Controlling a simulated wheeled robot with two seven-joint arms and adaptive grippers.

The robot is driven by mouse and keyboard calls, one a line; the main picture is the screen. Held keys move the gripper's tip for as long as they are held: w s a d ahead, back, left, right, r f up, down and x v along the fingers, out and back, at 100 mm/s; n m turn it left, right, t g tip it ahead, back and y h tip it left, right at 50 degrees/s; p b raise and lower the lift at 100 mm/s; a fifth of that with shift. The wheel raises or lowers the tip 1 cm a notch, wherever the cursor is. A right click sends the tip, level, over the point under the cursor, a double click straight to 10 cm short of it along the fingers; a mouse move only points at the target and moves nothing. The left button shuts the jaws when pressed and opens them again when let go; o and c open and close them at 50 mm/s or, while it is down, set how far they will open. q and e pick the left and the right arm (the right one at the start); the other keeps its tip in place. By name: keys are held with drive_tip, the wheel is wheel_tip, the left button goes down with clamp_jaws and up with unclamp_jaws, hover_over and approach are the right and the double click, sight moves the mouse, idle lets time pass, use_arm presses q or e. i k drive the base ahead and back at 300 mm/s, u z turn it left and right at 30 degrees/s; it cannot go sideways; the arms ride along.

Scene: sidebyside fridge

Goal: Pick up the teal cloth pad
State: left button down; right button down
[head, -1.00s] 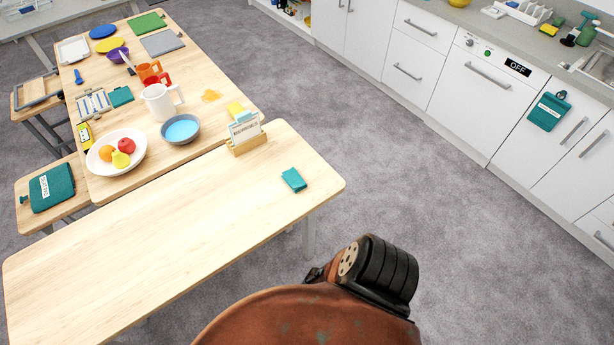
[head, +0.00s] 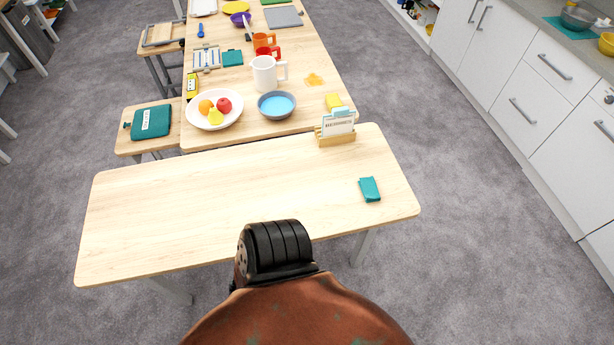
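A small folded teal cloth pad (head: 369,189) lies on the light wood of the near table (head: 200,205), close to its right end. Nothing lies on the pad, and the wood around it is bare. Another flat teal piece (head: 232,57) lies on the far table beside a tray, and a larger teal pad or bag with a white label (head: 151,122) lies on a stool. Neither of my grippers is in the head view, so their state is hidden.
A wooden card holder (head: 335,138) stands at the near table's back edge. The far table (head: 310,100) holds a fruit bowl (head: 214,109), a blue-filled bowl (head: 276,105) and a white pitcher (head: 265,73). Grey floor (head: 470,220) is clear between the tables and the white cabinets (head: 545,80).

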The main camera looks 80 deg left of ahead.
sight(370, 189)
drive_tip(key=u, duration=1.85)
